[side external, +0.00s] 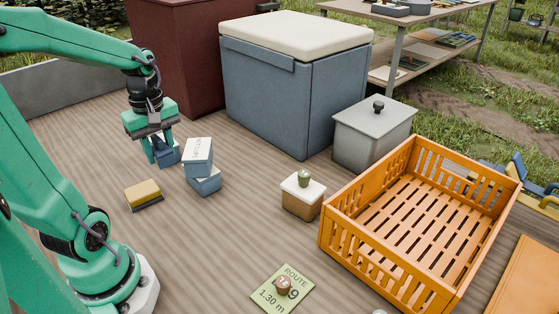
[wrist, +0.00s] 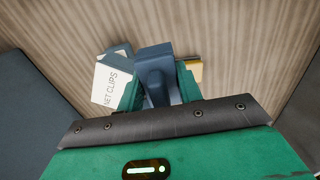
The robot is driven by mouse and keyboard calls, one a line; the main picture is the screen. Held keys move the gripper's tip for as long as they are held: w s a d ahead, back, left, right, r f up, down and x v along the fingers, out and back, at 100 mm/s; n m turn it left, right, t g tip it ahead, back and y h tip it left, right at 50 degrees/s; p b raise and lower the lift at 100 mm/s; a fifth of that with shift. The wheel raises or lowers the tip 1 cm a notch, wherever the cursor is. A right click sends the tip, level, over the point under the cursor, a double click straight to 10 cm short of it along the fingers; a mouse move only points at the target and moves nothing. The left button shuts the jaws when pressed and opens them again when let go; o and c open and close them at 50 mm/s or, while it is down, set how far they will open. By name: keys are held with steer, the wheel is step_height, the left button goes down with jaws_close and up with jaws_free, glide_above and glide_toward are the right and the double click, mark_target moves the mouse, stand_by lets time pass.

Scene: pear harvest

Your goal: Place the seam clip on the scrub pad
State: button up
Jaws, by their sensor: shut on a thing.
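The seam clip (side external: 170,156) is a dark blue piece held between the green fingers of my gripper (side external: 160,149). In the wrist view the clip (wrist: 154,62) sticks out between the fingers of my gripper (wrist: 158,92), which is shut on it. I cannot tell whether it touches the deck. The scrub pad (side external: 143,193), yellow on top and dark below, lies flat on the deck, nearer the side camera than the clip and apart from it. In the wrist view only a yellow corner of the pad (wrist: 195,70) shows beside the right finger.
A blue box with a tilted white lid marked NET CLIPS (side external: 198,160) stands close right of my gripper. A large blue chest (side external: 290,95) and dark red cabinet (side external: 180,50) stand behind. An orange crate (side external: 335,240) is at right. The deck around the pad is clear.

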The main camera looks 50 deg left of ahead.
step_height(320, 180, down, 2)
steer(key=shift+f, duration=0.1)
steer(key=shift+a, duration=0.1)
glide_above(141, 189)
step_height(141, 189, down, 7)
steer(key=shift+r, duration=0.1)
stand_by(0.5)
steer(key=shift+f, duration=2.05)
steer(key=shift+f, duration=0.15)
